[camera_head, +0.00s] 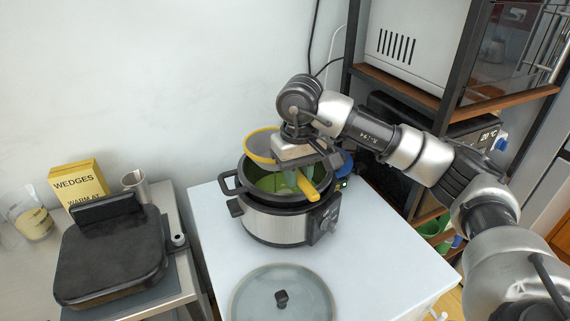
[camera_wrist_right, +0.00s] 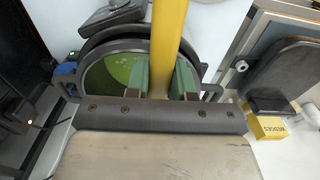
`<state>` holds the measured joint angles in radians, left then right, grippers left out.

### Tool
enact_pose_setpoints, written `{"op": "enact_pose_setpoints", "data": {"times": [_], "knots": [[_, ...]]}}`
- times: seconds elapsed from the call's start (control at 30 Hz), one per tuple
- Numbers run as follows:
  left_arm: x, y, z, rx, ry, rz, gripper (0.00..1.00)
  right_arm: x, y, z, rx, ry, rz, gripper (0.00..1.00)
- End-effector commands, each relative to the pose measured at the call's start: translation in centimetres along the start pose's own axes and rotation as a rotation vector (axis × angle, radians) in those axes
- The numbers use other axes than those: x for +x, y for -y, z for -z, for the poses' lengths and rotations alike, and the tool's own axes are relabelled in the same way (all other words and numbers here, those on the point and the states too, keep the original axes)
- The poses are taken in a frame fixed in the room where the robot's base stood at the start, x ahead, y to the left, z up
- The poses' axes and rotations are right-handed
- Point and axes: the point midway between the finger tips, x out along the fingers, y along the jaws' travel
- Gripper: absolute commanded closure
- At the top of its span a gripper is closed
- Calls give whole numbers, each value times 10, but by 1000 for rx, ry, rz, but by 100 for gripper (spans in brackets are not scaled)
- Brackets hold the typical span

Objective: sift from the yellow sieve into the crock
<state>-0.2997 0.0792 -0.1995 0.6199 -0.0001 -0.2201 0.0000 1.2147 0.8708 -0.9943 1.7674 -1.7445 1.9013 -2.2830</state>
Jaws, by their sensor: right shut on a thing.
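The yellow sieve has a round yellow rim (camera_head: 262,146) and a yellow handle (camera_head: 306,186). My right gripper (camera_head: 300,172) is shut on the handle, above the crock. In the right wrist view the yellow handle (camera_wrist_right: 169,45) runs between the green fingertips of my gripper (camera_wrist_right: 163,78). The crock (camera_head: 278,222) is a steel and black pot with its top open and green contents (camera_head: 270,183) inside. The sieve's rim is over the back left part of the crock; my gripper hides part of the sieve, and its bowl's contents cannot be seen. My left gripper is out of view.
A glass lid (camera_head: 282,296) lies on the white counter (camera_head: 375,270) in front of the crock. A black grill (camera_head: 110,250), a yellow box (camera_head: 78,183), a metal cup (camera_head: 135,184) and a glass jar (camera_head: 34,222) stand at left. A shelf rack (camera_head: 400,86) rises at right.

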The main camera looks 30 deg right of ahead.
Motion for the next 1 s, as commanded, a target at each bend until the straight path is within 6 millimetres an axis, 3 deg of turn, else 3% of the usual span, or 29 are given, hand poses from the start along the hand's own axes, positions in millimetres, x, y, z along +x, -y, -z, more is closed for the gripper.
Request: {"op": "enact_pose_setpoints", "data": {"times": [0.17,0.7,1.0], "knots": [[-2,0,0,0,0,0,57,-4,0,0,1,-3,0,100],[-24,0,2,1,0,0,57,-49,-26,0,1,-3,0,100],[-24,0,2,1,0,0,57,-51,-28,0,0,-3,0,100]]}}
